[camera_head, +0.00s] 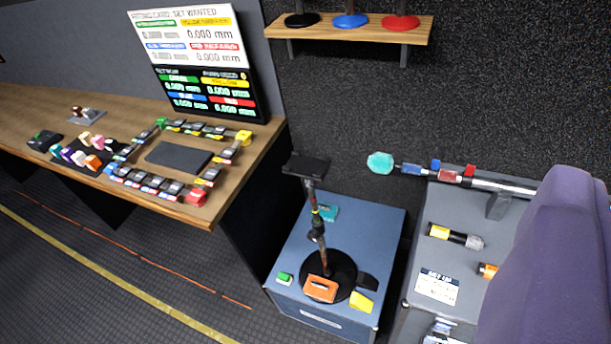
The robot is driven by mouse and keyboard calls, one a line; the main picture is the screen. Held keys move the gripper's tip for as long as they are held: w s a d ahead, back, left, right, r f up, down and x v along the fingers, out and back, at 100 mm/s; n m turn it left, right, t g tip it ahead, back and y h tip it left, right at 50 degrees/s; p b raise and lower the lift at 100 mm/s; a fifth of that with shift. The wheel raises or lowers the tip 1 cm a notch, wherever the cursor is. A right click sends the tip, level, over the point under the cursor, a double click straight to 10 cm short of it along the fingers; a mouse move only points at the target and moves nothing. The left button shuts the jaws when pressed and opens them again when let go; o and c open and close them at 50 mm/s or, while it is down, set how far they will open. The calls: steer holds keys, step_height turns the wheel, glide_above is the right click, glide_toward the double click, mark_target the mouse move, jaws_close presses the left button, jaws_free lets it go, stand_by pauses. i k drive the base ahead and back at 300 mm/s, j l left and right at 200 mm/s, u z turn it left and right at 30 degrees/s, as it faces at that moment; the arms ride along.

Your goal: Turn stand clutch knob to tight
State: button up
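A small stand (311,195) with a flat dark top plate and a round black base (343,262) stands upright on a blue-grey cabinet (377,226). A dark collar (317,231) sits partway up its pole, with a thin yellow-green band above it. The clutch knob is too small to tell apart there, and I cannot read its setting. My gripper is not in view, so I cannot see what it holds.
An orange block (320,289), a green block (284,278) and a yellow block (361,301) lie around the base. A wooden desk (215,221) is left, a grey cabinet (420,313) right. A purple rounded shape (550,270) blocks the lower right.

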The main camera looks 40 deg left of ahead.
mark_target(314, 235)
steer(key=u, duration=0.95)
